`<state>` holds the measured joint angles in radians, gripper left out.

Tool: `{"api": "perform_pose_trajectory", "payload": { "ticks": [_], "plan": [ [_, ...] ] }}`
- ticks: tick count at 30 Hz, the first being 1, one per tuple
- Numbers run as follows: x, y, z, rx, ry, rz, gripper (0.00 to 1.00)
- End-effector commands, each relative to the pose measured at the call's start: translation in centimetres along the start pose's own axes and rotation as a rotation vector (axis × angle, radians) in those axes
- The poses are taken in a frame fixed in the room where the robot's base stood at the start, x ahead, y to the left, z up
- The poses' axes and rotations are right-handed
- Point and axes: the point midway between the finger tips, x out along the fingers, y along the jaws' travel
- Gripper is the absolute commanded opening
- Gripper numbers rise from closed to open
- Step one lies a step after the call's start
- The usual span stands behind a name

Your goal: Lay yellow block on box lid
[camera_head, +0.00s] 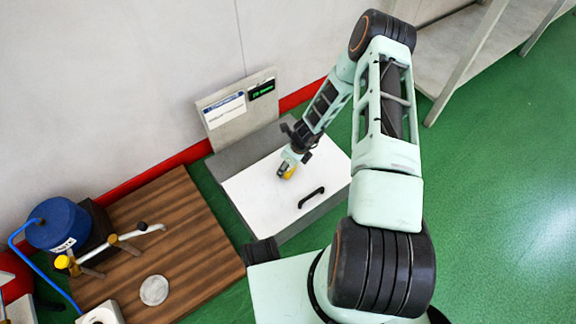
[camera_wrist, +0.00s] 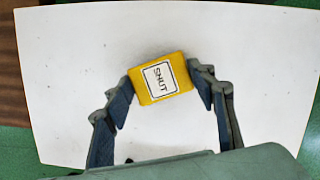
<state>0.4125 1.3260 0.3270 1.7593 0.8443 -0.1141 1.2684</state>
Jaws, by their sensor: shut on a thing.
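The yellow block (camera_wrist: 141,96) has a white label reading "SHUT" and sits between my gripper's fingers. My gripper (camera_wrist: 160,84) is shut on it, with one finger on each side. In the head view the block (camera_head: 287,172) shows small under my gripper (camera_head: 289,166), over the white box lid (camera_head: 255,196). The lid also fills most of the wrist view (camera_wrist: 250,50). The lid has a black handle at its front right. I cannot tell whether the block touches the lid.
A brown wooden board (camera_head: 205,262) lies to the left, bearing a grey disc (camera_head: 154,290). A blue container (camera_head: 62,226) and a pipe with yellow fittings (camera_head: 130,239) stand there too. A panel with a green display (camera_head: 238,108) stands behind the box. Green floor is clear on the right.

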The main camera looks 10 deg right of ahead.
Motion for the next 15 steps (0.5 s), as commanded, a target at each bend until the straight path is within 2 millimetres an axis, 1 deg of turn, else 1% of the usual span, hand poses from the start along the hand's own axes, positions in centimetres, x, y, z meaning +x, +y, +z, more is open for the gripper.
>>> {"api": "perform_pose_trajectory", "payload": {
  "ticks": [3, 4, 8, 9, 15],
  "plan": [
    [0.26, 0.04, -0.09, 0.001, 0.000, 0.001, 0.31],
    [0.29, 0.03, -0.09, 0.000, 0.000, 0.000, 0.53],
    [0.25, 0.02, -0.08, 0.000, 0.000, 0.000, 0.67],
    [0.25, 0.02, -0.08, 0.000, 0.000, 0.000, 0.69],
    [0.24, 0.02, -0.09, 0.000, 0.000, 0.000, 0.69]
  ]
}}
